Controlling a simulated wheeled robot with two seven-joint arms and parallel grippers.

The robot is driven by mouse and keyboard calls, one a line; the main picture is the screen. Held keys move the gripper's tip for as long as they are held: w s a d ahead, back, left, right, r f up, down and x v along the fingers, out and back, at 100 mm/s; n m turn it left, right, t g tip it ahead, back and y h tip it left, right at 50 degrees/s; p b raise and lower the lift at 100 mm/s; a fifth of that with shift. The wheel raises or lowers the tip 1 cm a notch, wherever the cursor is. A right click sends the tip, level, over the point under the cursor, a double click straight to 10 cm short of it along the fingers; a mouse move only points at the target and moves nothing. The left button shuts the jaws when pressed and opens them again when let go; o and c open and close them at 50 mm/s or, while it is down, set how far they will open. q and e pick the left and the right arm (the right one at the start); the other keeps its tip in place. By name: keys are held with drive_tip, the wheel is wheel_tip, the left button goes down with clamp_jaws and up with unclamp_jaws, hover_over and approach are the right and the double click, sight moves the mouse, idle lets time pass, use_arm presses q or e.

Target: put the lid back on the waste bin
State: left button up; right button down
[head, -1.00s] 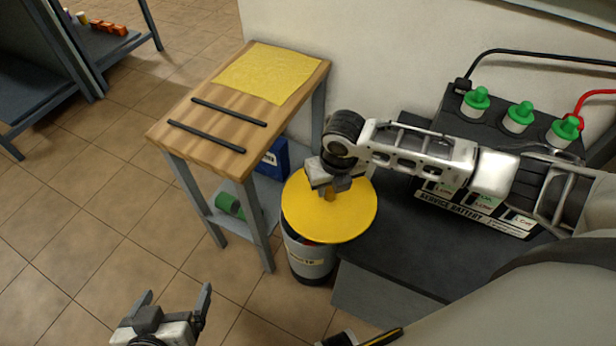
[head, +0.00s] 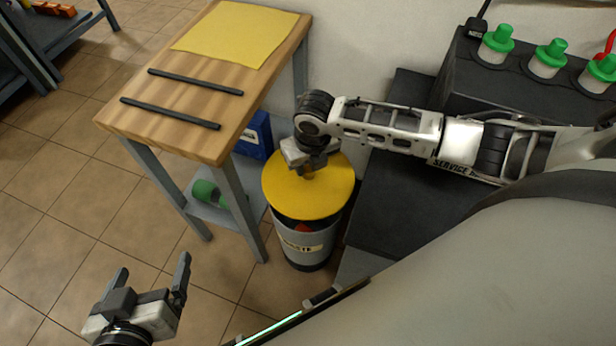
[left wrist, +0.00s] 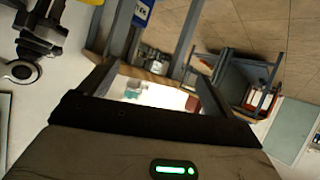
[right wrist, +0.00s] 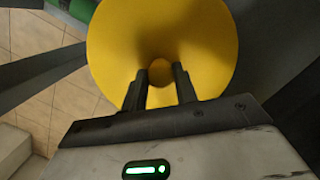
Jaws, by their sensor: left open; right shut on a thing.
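The waste bin (head: 305,251) is a grey cylinder with a pale label, standing on the floor beside the wooden table. Its lid (head: 335,190) is a yellow disc with a small knob. My right gripper (head: 310,173) is shut on the knob and holds the lid over the bin. Dark space and something red inside the bin show below the lid's front edge; the far rim is hidden. In the right wrist view the fingers close on the knob (right wrist: 160,71) at the lid's middle. My left gripper (head: 152,276) is open and empty, at the lower left.
The wooden table (head: 190,90), with a yellow sheet (head: 235,33) and two dark bars, stands left of the bin. Its lower shelf holds a green item (head: 207,193) and a blue box (head: 254,137). A dark bench (head: 395,215) with battery equipment is close on the right.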

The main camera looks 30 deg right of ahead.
sight(308, 179)
wheel_tip(308, 179, down, 2)
drive_tip(key=shift+f+b, duration=0.15)
drive_tip(key=shift+b, duration=0.25)
wheel_tip(308, 179, down, 4)
drive_tip(key=b, duration=0.5)
drive_tip(key=shift+f+b, duration=0.3)
drive_tip(key=shift+f, duration=0.7)
use_arm(q)
wheel_tip(308, 179, down, 12)
drive_tip(key=w+d+g, duration=0.1)
drive_tip(key=d+g, duration=0.1)
drive_tip(key=shift+w+d+m+h, duration=0.2)
drive_tip(key=shift+d+m+h, duration=0.2)
drive_tip(key=shift+s+r+p, duration=0.1)
drive_tip(key=shift+r+p, duration=0.45)
drive_tip(key=shift+p, duration=0.05)
use_arm(e)
drive_tip(key=shift+w, duration=0.15)
use_arm(q)
drive_tip(key=shift+r, duration=0.2)
use_arm(e)
drive_tip(key=shift+f, duration=0.15)
use_arm(q)
drive_tip(key=shift+r+p, duration=0.3)
drive_tip(key=shift+p, duration=0.25)
